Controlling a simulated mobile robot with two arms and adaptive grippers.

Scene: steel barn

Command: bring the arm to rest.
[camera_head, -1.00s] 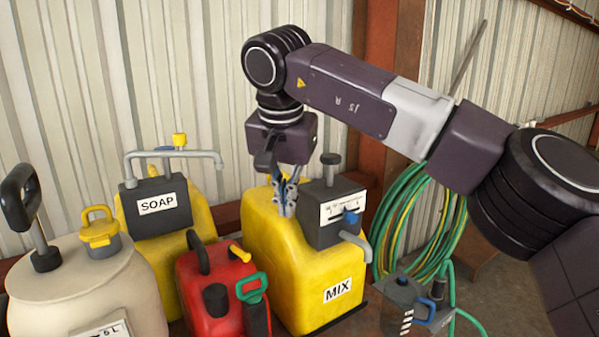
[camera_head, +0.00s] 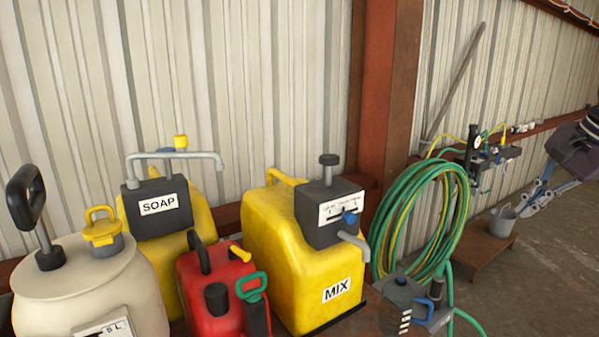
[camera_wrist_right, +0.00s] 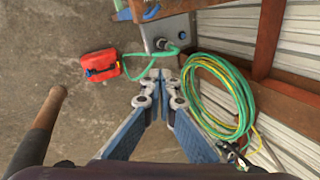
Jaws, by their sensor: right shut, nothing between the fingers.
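My right gripper (camera_head: 530,203) is at the far right edge of the head view, with its blue-grey fingers pointing down and to the left. Only the wrist and fingers show there. In the right wrist view the fingers (camera_wrist_right: 161,78) come together at their tips, shut and empty. The gripper is well to the right of the yellow MIX container (camera_head: 290,270) and touches nothing that I can see. My left gripper is in neither view.
A yellow SOAP container (camera_head: 190,230), a red can (camera_head: 210,275) and a cream tank (camera_head: 75,280) stand at the left. A green hose coil (camera_head: 415,220) hangs by a rust-red post (camera_head: 390,100). A grey bucket (camera_head: 502,222) stands on a low brown table. Bare floor (camera_head: 550,280) lies at the lower right.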

